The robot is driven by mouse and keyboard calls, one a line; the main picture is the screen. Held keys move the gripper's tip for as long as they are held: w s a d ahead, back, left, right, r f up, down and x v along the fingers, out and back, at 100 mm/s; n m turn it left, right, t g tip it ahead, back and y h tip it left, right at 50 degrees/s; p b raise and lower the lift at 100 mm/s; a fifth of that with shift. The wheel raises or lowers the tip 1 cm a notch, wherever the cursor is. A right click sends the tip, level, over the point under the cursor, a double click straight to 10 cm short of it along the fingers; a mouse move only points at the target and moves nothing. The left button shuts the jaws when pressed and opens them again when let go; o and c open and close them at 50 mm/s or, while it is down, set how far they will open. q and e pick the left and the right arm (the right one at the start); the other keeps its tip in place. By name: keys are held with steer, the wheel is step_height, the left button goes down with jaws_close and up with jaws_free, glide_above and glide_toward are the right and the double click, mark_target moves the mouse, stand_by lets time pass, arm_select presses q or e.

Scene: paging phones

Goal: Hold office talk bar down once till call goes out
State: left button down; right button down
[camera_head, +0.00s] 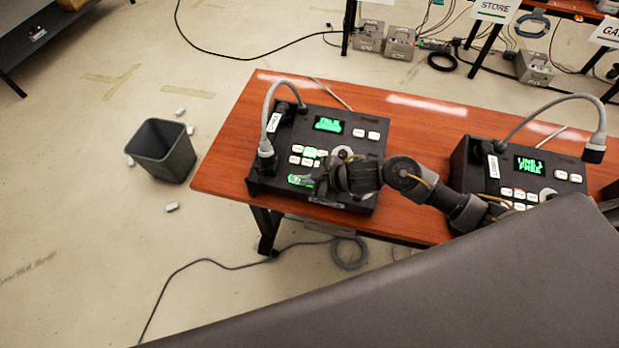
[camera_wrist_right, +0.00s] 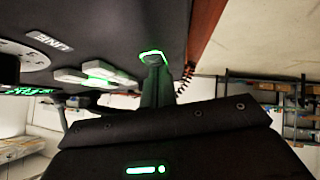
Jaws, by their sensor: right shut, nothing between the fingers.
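The left paging phone (camera_head: 285,195), a dark box with a gooseneck microphone, sits on the table. Its green screen (camera_head: 328,124) shows "TALK" on the top line; the lower line is unclear. My left gripper is not in view.
A second phone (camera_head: 463,170) stands to the right, its screen (camera_head: 528,166) reading "LINE 1 FREE". Both are on the red-brown table (camera_head: 235,160). A grey bin (camera_head: 162,150) stands on the floor at left. Signs, including "STORE" (camera_head: 495,8), and speaker boxes are at the back.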

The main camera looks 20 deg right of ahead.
steer(key=r+p, duration=0.2)
steer(key=s+r+p, duration=0.1)
steer(key=r+p, duration=0.1)
steer(key=p, duration=0.1)
steer(key=shift+s+a+r+p, duration=0.1)
steer(key=shift+s+r+p, duration=0.05)
steer(key=shift+r+p, duration=0.15)
steer(key=v, duration=0.9)
steer(key=shift+r, duration=0.1)
